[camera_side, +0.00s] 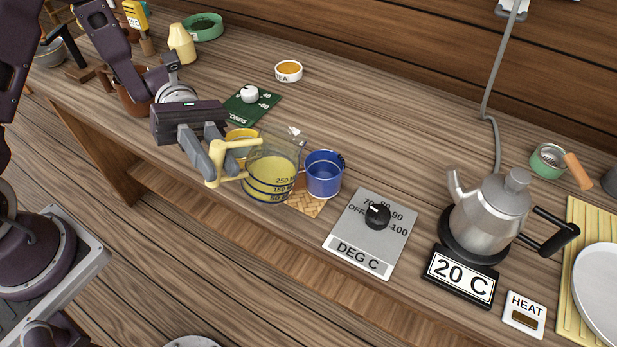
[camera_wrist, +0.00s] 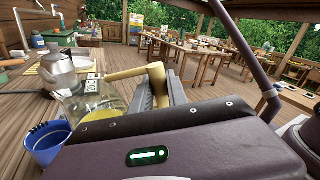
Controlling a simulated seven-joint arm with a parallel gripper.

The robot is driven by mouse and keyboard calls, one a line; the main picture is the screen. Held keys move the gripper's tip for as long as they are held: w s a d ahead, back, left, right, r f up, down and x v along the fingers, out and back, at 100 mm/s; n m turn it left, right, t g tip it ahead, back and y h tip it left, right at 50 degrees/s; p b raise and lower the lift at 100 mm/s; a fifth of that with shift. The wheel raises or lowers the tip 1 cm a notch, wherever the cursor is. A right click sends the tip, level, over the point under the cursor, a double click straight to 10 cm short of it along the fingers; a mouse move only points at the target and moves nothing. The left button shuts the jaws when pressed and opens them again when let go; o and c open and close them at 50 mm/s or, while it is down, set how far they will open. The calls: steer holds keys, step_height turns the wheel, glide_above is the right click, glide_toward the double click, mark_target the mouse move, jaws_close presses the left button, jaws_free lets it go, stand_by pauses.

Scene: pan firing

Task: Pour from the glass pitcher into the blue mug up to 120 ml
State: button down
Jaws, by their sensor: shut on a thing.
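The glass pitcher (camera_side: 272,178) has a yellow handle (camera_side: 233,146) and dark volume marks. My gripper (camera_side: 209,161) is shut on this handle. The pitcher is close to the left side of the blue mug (camera_side: 324,176), and its clear rim rises toward the mug. In the wrist view the pitcher (camera_wrist: 88,108) is beside the blue mug (camera_wrist: 45,146). The mug stands upright on a woven mat (camera_side: 305,202).
A dial panel marked DEG C (camera_side: 372,237) lies right of the mug. A metal kettle (camera_side: 490,218) stands farther right, behind a 20 C display (camera_side: 460,277).

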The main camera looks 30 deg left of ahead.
mark_target(242, 141)
steer(key=shift+w+d+f, duration=0.2)
steer(key=shift+w+d, duration=0.15)
steer(key=shift+w, duration=0.4)
steer(key=shift+w+d+f, duration=0.2)
steer(key=shift+w+d, duration=0.1)
steer(key=shift+w, duration=0.4)
steer(key=shift+r, duration=0.1)
steer(key=shift+w+d+r+n, duration=0.15)
steer(key=shift+w+r+n, duration=0.1)
steer(key=shift+r+n, duration=0.45)
steer(key=shift+w+d+r+n, duration=0.1)
steer(key=shift+w+r+n, duration=0.1)
steer(key=shift+r+n, duration=0.45)
steer(key=shift+r, duration=0.2)
steer(key=shift+w+d+r+n, duration=0.15)
steer(key=shift+w+n, duration=0.15)
steer(key=shift+n, duration=0.15)
steer(key=shift+w+d+r+n, duration=0.15)
steer(key=shift+w+n, duration=0.1)
steer(key=shift+n, duration=0.15)
steer(key=shift+w+d+r+n, duration=0.2)
steer(key=shift+w+n, duration=0.3)
steer(key=shift+n, duration=0.3)
